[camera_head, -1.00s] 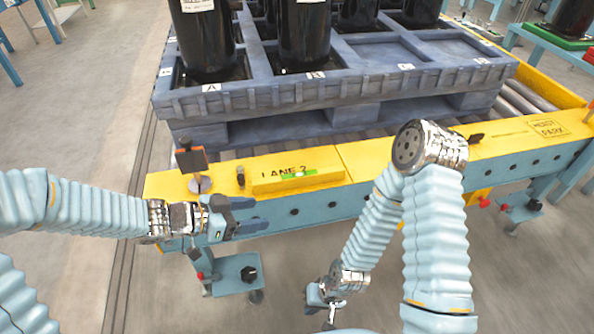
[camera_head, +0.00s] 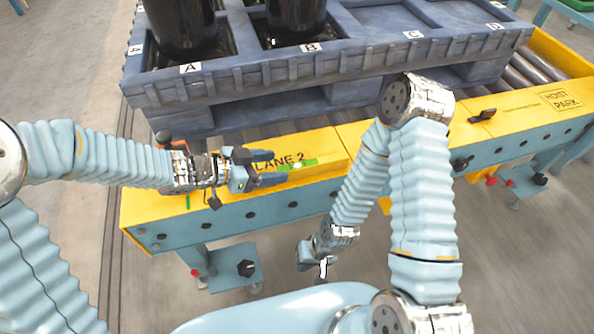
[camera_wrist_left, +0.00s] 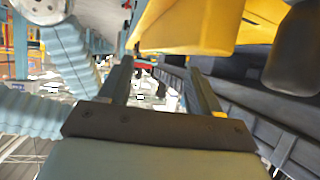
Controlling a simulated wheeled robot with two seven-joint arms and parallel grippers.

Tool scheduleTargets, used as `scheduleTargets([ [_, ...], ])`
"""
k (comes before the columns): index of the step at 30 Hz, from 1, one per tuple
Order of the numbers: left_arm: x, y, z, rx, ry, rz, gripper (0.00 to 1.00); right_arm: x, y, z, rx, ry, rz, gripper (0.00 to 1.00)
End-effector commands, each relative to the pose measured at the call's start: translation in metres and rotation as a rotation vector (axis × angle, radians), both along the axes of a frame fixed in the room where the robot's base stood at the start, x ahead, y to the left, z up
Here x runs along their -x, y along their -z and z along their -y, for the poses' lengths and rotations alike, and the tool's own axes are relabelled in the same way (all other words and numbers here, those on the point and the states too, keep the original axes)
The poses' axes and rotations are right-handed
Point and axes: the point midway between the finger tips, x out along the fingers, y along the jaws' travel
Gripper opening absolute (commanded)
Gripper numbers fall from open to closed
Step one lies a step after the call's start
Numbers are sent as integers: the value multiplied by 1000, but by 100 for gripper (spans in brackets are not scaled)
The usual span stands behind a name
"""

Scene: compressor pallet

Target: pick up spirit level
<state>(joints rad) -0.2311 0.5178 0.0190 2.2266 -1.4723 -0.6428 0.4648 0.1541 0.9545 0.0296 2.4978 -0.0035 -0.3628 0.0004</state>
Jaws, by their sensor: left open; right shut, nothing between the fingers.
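The spirit level (camera_head: 324,168) looks like a yellow bar with a bright green vial. It lies along the yellow top of the rail, by the "LANE 2" lettering. My left gripper (camera_head: 284,168) is open at the bar's left part, its fingers pointing right, and they hide that end. I cannot tell whether they touch it. In the left wrist view both fingers (camera_wrist_left: 160,90) stand apart with nothing seen between them; a yellow surface lies above them, and I cannot tell if it is the level or the rail. My right gripper (camera_head: 322,268) hangs low in front of the rail, shut and empty.
The yellow and blue conveyor rail (camera_head: 400,165) runs across the view. A blue-grey pallet (camera_head: 330,65) with black cylinders stands behind it. A black handle (camera_head: 482,116) sits on the rail at the right. An orange-topped post (camera_head: 163,138) is close behind my left wrist.

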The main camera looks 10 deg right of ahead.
Motion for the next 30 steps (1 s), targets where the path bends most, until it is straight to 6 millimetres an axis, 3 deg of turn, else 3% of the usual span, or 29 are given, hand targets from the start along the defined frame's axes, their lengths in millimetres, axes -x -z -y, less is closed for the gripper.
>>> scheduleTargets([
  [13,-9,26,49,0,0,-1,63,0,11,0,1,3,1,0],
  [22,-10,27,54,1,-1,0,63,0,11,0,1,3,1,0],
  [30,-10,27,54,1,-1,0,22,0,11,0,1,3,1,0],
])
